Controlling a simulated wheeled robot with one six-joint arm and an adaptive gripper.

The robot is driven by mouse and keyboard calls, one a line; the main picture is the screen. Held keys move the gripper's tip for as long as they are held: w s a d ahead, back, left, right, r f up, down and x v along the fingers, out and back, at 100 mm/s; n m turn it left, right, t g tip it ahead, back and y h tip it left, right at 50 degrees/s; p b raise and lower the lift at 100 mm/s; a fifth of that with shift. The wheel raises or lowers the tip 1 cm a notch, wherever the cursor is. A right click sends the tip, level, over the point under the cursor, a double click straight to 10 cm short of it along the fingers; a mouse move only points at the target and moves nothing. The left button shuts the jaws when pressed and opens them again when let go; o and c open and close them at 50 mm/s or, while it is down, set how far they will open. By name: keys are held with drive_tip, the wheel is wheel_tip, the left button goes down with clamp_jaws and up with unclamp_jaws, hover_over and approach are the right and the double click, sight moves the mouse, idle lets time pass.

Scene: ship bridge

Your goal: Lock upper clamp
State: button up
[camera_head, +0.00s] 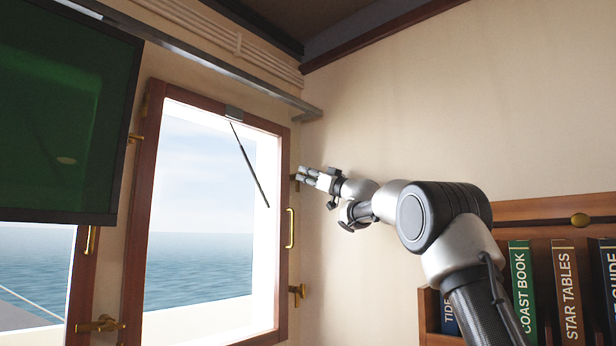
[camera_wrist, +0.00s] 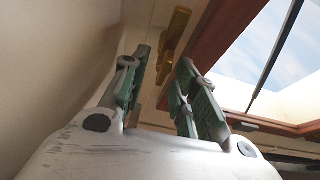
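The upper clamp (camera_head: 295,179) is a small brass fitting at the right side of the wood-framed window (camera_head: 282,262), partly hidden by my gripper (camera_head: 303,176) in the head view. In the wrist view the brass clamp (camera_wrist: 176,32) shows beside the wooden frame, beyond the gap between my fingertips. My gripper (camera_wrist: 164,68) is open there, with one green-padded finger on each side and nothing held. The fingertips are close to the clamp; I cannot tell whether they touch it.
A brass handle (camera_head: 290,228) and a lower brass clamp (camera_head: 298,293) sit below on the window's right side. A dark green screen (camera_head: 62,110) hangs at left. A bookshelf (camera_head: 429,312) with books stands at lower right. A metal rail (camera_head: 215,65) runs above the window.

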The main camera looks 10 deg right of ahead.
drive_tip(key=shift+w+a+r, duration=0.2)
drive_tip(key=shift+w+a, duration=0.1)
clamp_jaws()
drive_tip(key=shift+m, duration=0.4)
drive_tip(key=shift+d+f+m+t+h, duration=0.1)
drive_tip(key=shift+m+h, duration=1.35)
drive_tip(key=shift+m, duration=1.6)
drive_tip(key=shift+a+r+m+t+h, duration=0.1)
drive_tip(key=shift+m+h, duration=1.3)
drive_tip(key=shift+m, duration=1.6)
drive_tip(key=shift+d+f+m+t+h, duration=0.1)
drive_tip(key=shift+m+h, duration=1.35)
drive_tip(key=shift+m, duration=2)
